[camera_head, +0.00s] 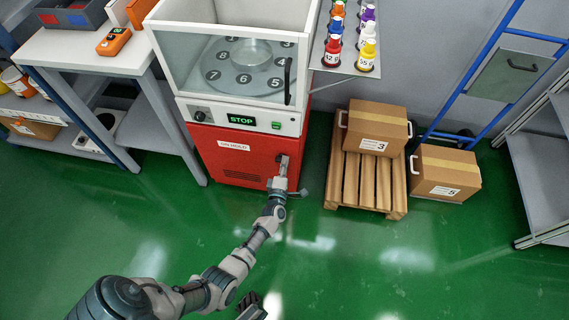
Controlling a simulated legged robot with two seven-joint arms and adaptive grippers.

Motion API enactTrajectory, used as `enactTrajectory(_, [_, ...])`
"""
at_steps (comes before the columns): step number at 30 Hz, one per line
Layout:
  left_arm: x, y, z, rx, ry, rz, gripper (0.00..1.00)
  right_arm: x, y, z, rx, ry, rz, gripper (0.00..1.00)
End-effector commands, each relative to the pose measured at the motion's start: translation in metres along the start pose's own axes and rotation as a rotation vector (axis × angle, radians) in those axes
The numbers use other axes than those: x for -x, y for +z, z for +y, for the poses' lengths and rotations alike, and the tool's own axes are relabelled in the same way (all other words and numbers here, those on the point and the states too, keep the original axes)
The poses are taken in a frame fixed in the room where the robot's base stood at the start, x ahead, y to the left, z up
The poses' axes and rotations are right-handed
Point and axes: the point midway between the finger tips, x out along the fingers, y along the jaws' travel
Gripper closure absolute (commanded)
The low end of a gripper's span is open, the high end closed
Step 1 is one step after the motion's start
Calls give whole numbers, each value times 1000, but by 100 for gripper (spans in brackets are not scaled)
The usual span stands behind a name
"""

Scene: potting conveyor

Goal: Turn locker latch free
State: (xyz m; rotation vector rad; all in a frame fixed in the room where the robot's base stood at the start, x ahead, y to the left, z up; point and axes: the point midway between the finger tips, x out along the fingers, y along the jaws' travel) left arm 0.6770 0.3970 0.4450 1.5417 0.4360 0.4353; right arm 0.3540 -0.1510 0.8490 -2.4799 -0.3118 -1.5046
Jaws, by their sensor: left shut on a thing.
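A red locker (225,165) with an "ON HOLD" label forms the lower part of the white machine, and its door looks closed. My left arm reaches in from the lower left. My left gripper (281,166) is at the right edge of the locker front, shut on the locker latch (284,158). The gripper hides most of the latch, so its angle is hard to tell.
A wooden pallet (350,180) with a cardboard box (377,128) stands right of the locker, and another box (445,173) beside it. A white table (75,50) stands at left. The green floor (350,265) in front is clear.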

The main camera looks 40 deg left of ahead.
Motion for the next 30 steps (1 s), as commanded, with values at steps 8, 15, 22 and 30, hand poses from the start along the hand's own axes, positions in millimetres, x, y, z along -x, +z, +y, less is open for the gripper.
enactTrajectory(8, [-2,8,4,0,1,-16,60,0,0,0,0,0,-1,60])
enactTrajectory(15, [-1,4,3,1,0,-10,60,1,0,0,1,0,-2,60])
enactTrajectory(22, [4,3,1,2,0,-7,60,1,-4,0,2,-3,2,60])
enactTrajectory(30, [54,4,0,3,-3,-7,60,0,-3,-1,1,-2,2,60])
